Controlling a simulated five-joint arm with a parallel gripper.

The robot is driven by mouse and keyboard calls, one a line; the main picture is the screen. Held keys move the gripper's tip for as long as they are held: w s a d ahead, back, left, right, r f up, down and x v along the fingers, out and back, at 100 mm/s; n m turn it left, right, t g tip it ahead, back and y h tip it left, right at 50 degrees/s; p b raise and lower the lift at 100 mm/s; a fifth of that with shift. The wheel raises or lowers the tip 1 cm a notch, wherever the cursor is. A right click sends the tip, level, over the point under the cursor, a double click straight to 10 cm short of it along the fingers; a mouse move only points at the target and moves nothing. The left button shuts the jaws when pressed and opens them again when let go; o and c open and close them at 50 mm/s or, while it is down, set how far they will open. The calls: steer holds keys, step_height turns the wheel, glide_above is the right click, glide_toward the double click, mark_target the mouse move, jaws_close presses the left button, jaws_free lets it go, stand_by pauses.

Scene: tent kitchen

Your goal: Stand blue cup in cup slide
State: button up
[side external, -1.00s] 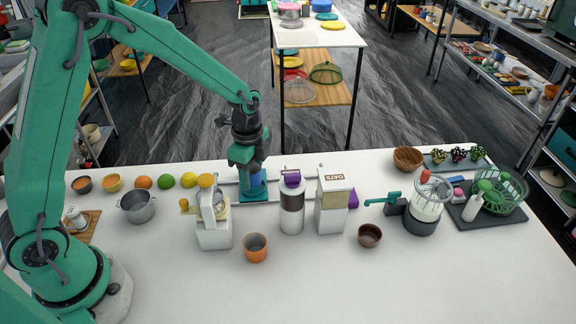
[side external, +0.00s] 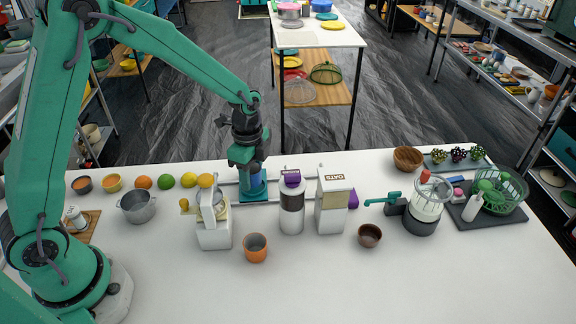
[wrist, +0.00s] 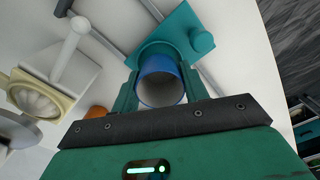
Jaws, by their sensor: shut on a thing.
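The blue cup (wrist: 161,82) is upright between the two teal fingers of my gripper (wrist: 165,88), its open mouth facing the wrist camera. My gripper is shut on it. The teal cup slide (wrist: 183,22) lies directly beneath and behind the cup, on metal rails. In the side view, my gripper (side external: 252,166) points down at the slide (side external: 253,193), behind the white juicer. The cup (side external: 258,181) is largely covered by the fingers there. Its base is hidden, so I cannot tell whether it touches the slide.
The white juicer (side external: 213,232) stands in front and to the left. An orange cup (side external: 256,248) is nearer the front. A purple-topped dispenser (side external: 292,212) and an oats dispenser (side external: 332,208) stand to the right. Fruit and a metal pot (side external: 137,207) are at left.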

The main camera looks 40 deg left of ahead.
steer(key=shift+f, duration=0.75)
steer(key=o, duration=0.5)
steer(key=shift+c, duration=0.2)
steer(key=shift+r, duration=0.15)
step_height(320, 180, up, 11)
stand_by(1.5)
stand_by(0.5)
